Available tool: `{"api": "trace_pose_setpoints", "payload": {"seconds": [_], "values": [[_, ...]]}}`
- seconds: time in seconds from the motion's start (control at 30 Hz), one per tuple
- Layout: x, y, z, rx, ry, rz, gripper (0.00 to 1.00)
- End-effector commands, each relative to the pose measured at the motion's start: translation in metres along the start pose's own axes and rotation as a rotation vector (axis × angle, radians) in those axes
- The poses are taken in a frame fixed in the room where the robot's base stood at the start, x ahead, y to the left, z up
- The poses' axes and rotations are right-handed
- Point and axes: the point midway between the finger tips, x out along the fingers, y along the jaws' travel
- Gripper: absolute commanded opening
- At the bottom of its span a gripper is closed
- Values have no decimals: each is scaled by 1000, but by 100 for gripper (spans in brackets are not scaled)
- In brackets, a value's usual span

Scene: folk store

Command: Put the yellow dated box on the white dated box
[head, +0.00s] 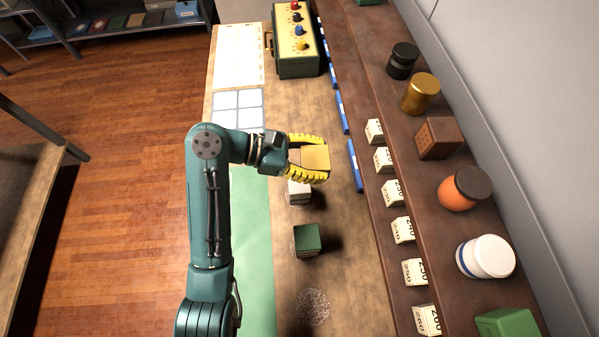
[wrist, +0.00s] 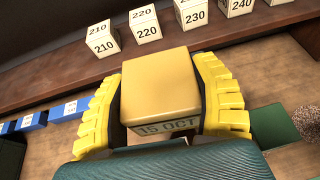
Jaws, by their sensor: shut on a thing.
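My gripper (head: 322,159) has yellow ribbed fingers and is shut on the yellow dated box (head: 311,157), one finger on each side. In the wrist view the yellow box (wrist: 160,84) fills the space between the fingers, and its near face reads "15 OCT". The white dated box (head: 299,192) stands on the bench just nearer than the held box in the head view, partly hidden by my gripper. Its date cannot be read. I cannot tell how high the yellow box is above the bench.
Numbered white blocks (head: 393,193) and jars (head: 465,189) line the shelves at right. Blue strips (head: 354,166) edge the bench. A green case with knobs (head: 296,40) stands at the far end.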

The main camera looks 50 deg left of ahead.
Motion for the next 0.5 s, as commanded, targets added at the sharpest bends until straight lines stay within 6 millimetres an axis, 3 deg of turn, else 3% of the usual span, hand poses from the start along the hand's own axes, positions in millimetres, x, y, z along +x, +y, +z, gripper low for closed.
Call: {"api": "trace_pose_setpoints", "payload": {"seconds": [0.03, 0.1, 0.27, 0.5], "values": [[1, 8, -26, -5, -1, 21, 24], [-5, 15, -38, -14, -1, 41, 24], [-12, 22, -51, -26, -2, 63, 24], [3, 22, -88, -29, -1, 64, 24]]}}
